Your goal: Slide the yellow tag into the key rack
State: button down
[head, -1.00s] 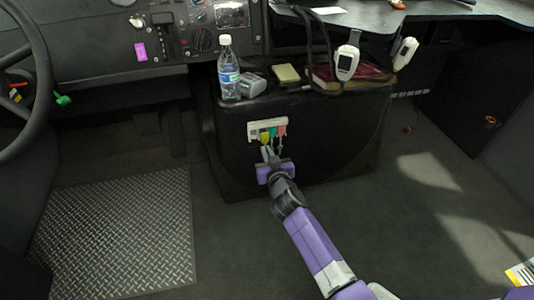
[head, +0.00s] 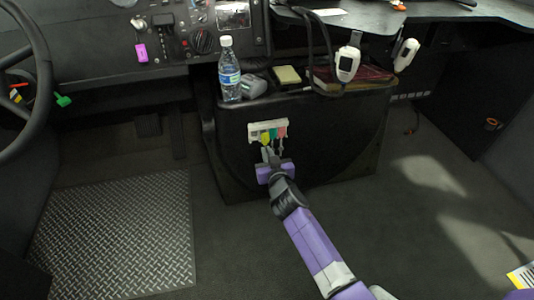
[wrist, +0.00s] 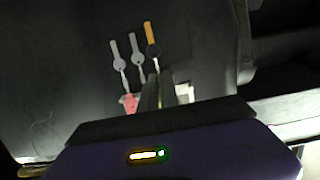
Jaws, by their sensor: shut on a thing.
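The pale key rack (head: 256,129) is fixed to the front of the black console. The yellow tag (head: 265,139) is at the rack's lower left, beside a green tag (head: 274,132) and a pink tag (head: 283,132). My gripper (head: 267,151) is just below the rack, shut on the yellow tag, whose lower part the fingers hide. In the wrist view, the fingers (wrist: 168,92) are close together beside the pink tag (wrist: 129,103). Two grey keys (wrist: 118,62) and an orange-gold key (wrist: 152,40) show beyond them. The yellow tag's fit in the rack is too small to tell.
A water bottle (head: 229,72), a grey device (head: 253,86), a yellow box (head: 287,75) and a red book (head: 375,73) stand on the console above. The steering wheel (head: 42,75) is at the left. Floor is open around the console's front.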

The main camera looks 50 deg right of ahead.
jog(key=shift+r+b+x, duration=0.2)
jog(key=shift+b+x, duration=0.2)
jog(key=shift+x, duration=0.7)
dwell(1.1)
jog(key=shift+f, duration=0.1)
dwell(0.4)
jog(key=c, duration=1.5)
grip_release()
jog(key=shift+f+b+v, duration=0.15)
jog(key=shift+b+v, duration=0.1)
jog(key=shift+v, duration=0.45)
jog(key=shift+f+b+v, duration=0.15)
jog(key=shift+b+v, duration=0.05)
jog(key=shift+v, duration=0.5)
jog(key=shift+f+b+v, duration=0.2)
jog(key=shift+b+v, duration=0.1)
jog(key=shift+v, duration=0.85)
jog(key=shift+f+b+v, duration=0.2)
jog(key=shift+b+v, duration=0.15)
jog(key=shift+v, duration=0.8)
jog(key=shift+f+b+v, duration=0.2)
jog(key=shift+b+v, duration=0.1)
jog(key=shift+v, duration=0.9)
